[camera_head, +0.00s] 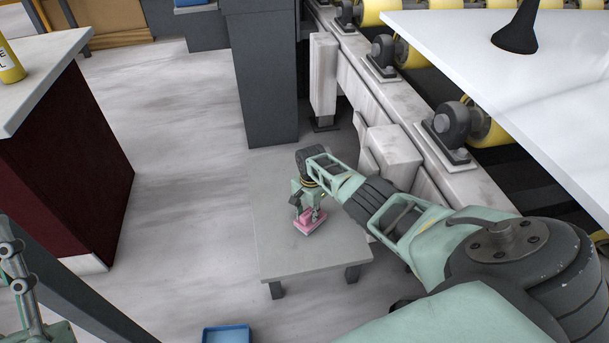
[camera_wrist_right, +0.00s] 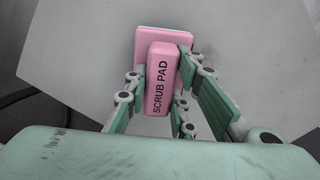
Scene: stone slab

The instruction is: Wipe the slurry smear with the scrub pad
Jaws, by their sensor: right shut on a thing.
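In the right wrist view the fingers (camera_wrist_right: 157,100) close on both sides of the pad's grip (camera_wrist_right: 158,75), which reads "SCRUB PAD". Part of my left gripper (camera_head: 18,272) shows at the lower left edge; its fingertips cannot be made out. No slurry smear can be made out in either view.
The low grey table (camera_head: 280,245) is otherwise bare. A white slab (camera_head: 480,60) with a black cone (camera_head: 517,32) lies over a roller conveyor (camera_head: 455,130) at right. A grey post (camera_head: 265,85) stands behind the table. A blue tray (camera_head: 226,334) is on the floor.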

